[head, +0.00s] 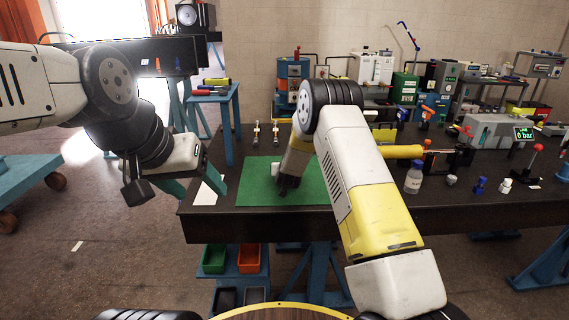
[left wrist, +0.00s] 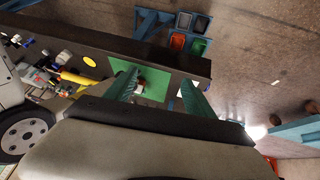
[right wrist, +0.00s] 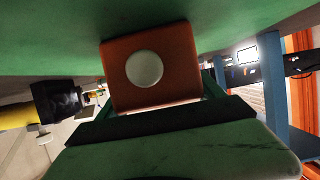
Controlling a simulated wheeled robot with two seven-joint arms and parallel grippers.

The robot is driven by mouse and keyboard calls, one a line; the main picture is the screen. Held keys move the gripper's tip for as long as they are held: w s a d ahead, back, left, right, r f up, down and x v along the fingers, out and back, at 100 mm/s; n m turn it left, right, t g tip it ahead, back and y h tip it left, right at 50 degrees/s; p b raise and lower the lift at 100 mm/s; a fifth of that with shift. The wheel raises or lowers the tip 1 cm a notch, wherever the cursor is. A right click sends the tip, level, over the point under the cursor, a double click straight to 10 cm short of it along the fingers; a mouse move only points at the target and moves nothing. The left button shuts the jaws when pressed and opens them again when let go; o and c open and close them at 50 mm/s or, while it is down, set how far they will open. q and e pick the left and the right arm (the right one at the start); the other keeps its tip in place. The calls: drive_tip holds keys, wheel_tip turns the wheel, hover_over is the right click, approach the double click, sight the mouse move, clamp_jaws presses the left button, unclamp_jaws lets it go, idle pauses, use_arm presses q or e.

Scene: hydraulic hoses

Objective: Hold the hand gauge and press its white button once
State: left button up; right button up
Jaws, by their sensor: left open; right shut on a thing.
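The hand gauge (right wrist: 122,92) shows in the right wrist view as an orange-brown block. A round white button (right wrist: 144,69) is on the face toward that camera. My right gripper (right wrist: 158,90) is shut on the block. In the head view my right gripper (head: 288,186) is low over the green mat (head: 255,190), and its arm hides most of the gauge. My left gripper (head: 198,184) is open and empty, left of the mat and apart from the gauge. In the left wrist view, its two green fingers (left wrist: 160,95) stand wide apart, with the mat beyond.
Green and orange bins (head: 249,258) sit below. A blue stand (head: 233,125) rises behind the mat.

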use_arm(q)
clamp_jaws()
idle(1.4)
